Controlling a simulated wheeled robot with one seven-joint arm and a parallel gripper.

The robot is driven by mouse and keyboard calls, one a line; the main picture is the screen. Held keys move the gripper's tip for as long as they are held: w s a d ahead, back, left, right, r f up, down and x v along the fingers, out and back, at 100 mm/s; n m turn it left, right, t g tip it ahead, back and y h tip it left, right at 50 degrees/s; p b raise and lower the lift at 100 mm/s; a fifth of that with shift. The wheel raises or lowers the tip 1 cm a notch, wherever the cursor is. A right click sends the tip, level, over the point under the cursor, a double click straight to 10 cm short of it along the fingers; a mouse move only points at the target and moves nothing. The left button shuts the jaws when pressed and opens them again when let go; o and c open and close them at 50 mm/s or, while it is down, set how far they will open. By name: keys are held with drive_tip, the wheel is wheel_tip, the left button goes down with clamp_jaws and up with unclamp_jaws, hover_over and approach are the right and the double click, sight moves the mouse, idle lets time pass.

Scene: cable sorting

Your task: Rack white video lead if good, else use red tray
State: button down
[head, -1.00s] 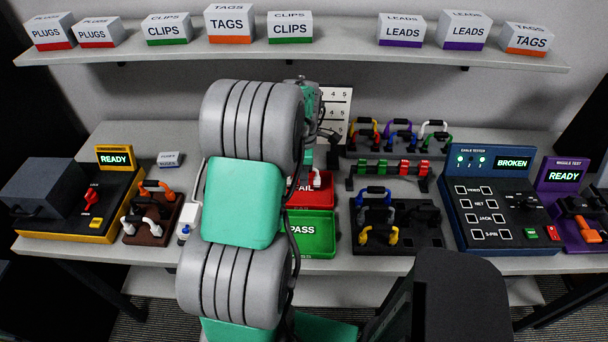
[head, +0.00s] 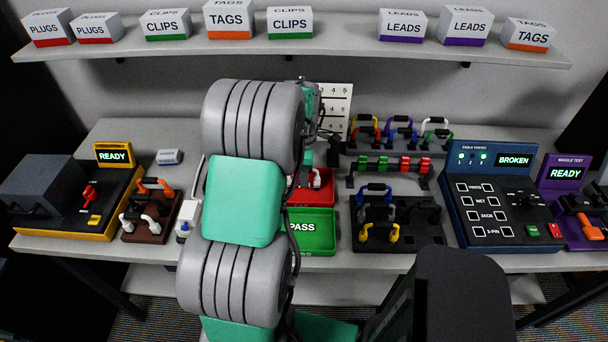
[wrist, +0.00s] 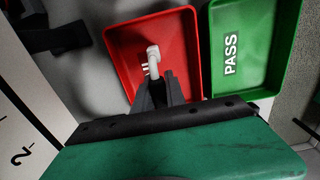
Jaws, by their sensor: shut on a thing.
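The white video lead (wrist: 153,60) is between the fingers of my gripper (wrist: 160,90), which is shut on it. In the head view the lead (head: 318,180) shows as a small white piece over the red tray (head: 326,199); my arm hides most of the gripper. The cable tester (head: 478,215) reads BROKEN on its screen. The cable rack (head: 388,168) stands to the right of the trays.
The green PASS tray (head: 312,243) adjoins the red tray. A dark holder (head: 425,235) with several leads lies right of it. The wiggle tester (head: 565,176) and a yellow-based machine (head: 100,237) both read READY. A numbered board (head: 341,100) stands behind.

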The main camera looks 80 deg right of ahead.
drive_tip(key=shift+f, duration=0.2)
idle(0.4)
drive_tip(key=c, duration=1.3)
unclamp_jaws()
drive_tip(key=shift+o, duration=0.2)
drive_tip(key=o, duration=0.5)
drive_tip(key=shift+r, duration=0.15)
drive_tip(key=shift+r+p, duration=2.55)
drive_tip(key=shift+r, duration=1.35)
